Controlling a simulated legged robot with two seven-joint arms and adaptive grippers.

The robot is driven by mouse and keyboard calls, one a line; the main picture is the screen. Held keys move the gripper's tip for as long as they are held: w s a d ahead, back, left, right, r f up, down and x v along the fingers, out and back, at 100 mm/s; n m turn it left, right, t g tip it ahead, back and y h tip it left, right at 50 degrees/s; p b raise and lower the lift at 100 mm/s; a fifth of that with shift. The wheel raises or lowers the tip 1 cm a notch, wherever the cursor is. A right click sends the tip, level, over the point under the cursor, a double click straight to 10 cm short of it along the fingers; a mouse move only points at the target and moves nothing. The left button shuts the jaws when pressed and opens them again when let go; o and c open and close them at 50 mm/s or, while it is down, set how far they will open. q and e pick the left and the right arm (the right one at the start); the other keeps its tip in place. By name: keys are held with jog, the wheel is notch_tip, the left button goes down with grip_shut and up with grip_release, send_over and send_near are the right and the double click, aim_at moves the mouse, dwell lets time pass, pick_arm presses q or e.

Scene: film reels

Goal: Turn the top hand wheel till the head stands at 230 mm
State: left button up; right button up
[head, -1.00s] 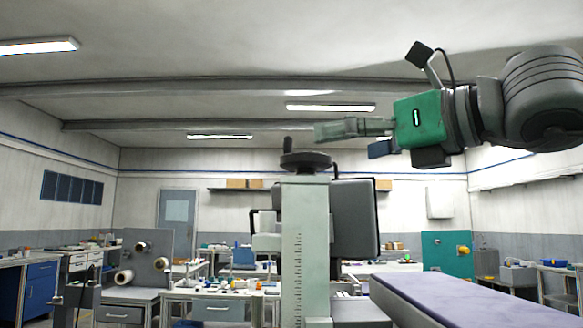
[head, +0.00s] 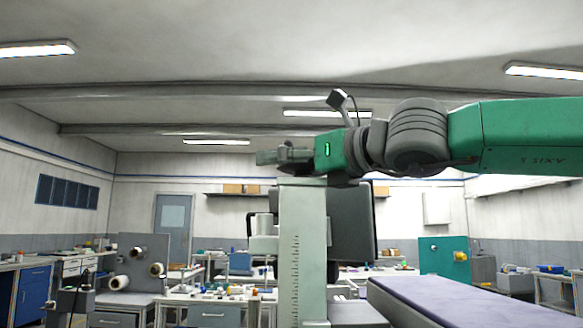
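A pale grey-green column (head: 302,225) stands upright at the centre of the head view, with a tick scale (head: 295,270) on its front face. I cannot read the scale. The dark top hand wheel sits on top of the column and is largely hidden behind my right gripper. My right gripper (head: 272,156) reaches in from the right at wheel height, its grey fingers pointing left across the column's top. Whether the fingers touch or grasp the wheel or its knob I cannot tell. A dark grey box (head: 351,225) is behind the column. My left gripper is out of view.
A long table with a purple top (head: 480,305) lies at the lower right. A grey stand with film reels (head: 139,262) is at the left. A cluttered bench (head: 215,312) stands behind. The space above the column's left is free.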

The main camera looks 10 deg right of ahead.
jog(key=shift+s+d, duration=0.25)
jog(key=shift+d, duration=0.35)
jog(key=shift+s+d, duration=0.2)
jog(key=shift+d, duration=0.35)
jog(key=c, duration=0.8)
jog(key=shift+d, duration=0.25)
jog(key=c, duration=0.4)
jog(key=shift+o, duration=0.2)
jog(key=shift+a+r, duration=0.1)
jog(key=shift+a, duration=0.35)
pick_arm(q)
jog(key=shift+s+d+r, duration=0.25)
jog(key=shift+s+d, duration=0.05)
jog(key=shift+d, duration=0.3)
pick_arm(e)
jog(key=shift+w+d, duration=0.1)
